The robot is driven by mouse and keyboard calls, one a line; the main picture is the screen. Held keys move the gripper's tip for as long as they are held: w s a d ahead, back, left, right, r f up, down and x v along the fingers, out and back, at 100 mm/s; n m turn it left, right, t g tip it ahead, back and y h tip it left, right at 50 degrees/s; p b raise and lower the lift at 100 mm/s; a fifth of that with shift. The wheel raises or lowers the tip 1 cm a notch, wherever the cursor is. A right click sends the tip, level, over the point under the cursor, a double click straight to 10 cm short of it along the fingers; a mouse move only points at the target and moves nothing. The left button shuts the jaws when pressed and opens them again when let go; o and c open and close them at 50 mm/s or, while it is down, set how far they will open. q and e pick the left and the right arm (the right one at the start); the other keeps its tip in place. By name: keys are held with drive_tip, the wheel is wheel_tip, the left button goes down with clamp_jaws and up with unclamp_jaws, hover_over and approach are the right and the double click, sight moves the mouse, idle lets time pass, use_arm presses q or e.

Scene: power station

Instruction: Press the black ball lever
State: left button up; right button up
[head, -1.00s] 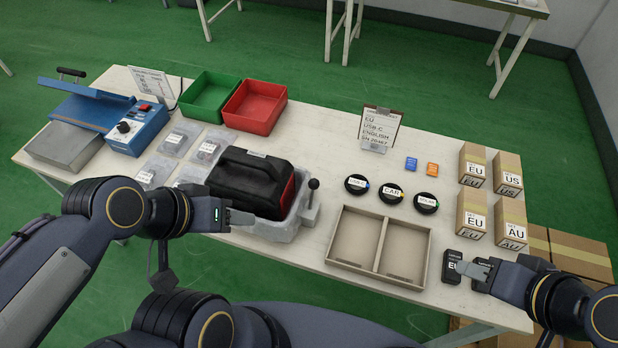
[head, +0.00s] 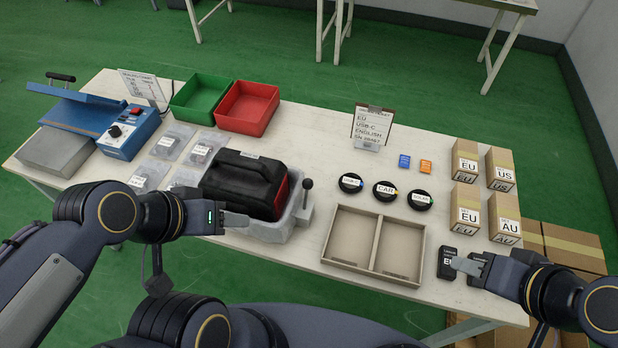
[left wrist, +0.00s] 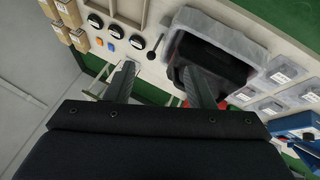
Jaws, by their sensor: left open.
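The black ball lever (head: 307,184) stands upright at the right side of a grey tray (head: 272,233) that holds a black and red power station (head: 243,184). My left gripper (head: 240,219) is open and empty by the tray's front left, apart from the lever. In the left wrist view its fingers (left wrist: 163,86) are spread. The lever (left wrist: 153,52) shows beyond them, beside the tray.
A two-compartment tray (head: 375,243) lies right of the lever. Green (head: 205,101) and red (head: 247,107) bins stand behind the power station. Labelled boxes (head: 466,160) stand at the right, a blue sealer (head: 130,131) at the left. Bare table lies behind the lever.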

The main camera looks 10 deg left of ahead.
use_arm(q)
drive_tip(key=shift+w, duration=0.25)
drive_tip(key=c, duration=0.5)
drive_tip(key=shift+m+g, duration=0.5)
drive_tip(key=shift+g, duration=0.1)
drive_tip(key=w, duration=0.1)
drive_tip(key=w+b, duration=0.1)
drive_tip(key=w, duration=0.1)
drive_tip(key=w+b, duration=0.1)
drive_tip(key=w, duration=0.1)
drive_tip(key=shift+w+a+r, duration=0.1)
drive_tip(key=shift+w+a, duration=0.1)
drive_tip(key=shift+a, duration=0.1)
clamp_jaws()
drive_tip(key=w+d+f+m+g+y+b, duration=0.1)
drive_tip(key=w+d+f+b, duration=0.2)
drive_tip(key=w, duration=0.8)
drive_tip(key=w+d+f+m+g+y+b, duration=0.1)
drive_tip(key=w+d+f, duration=0.5)
drive_tip(key=w, duration=0.6)
drive_tip(key=shift+d+f+m+y+b, duration=0.5)
drive_tip(key=shift+d+b, duration=0.3)
drive_tip(key=shift+b, duration=0.45)
drive_tip(key=shift+r, duration=0.1)
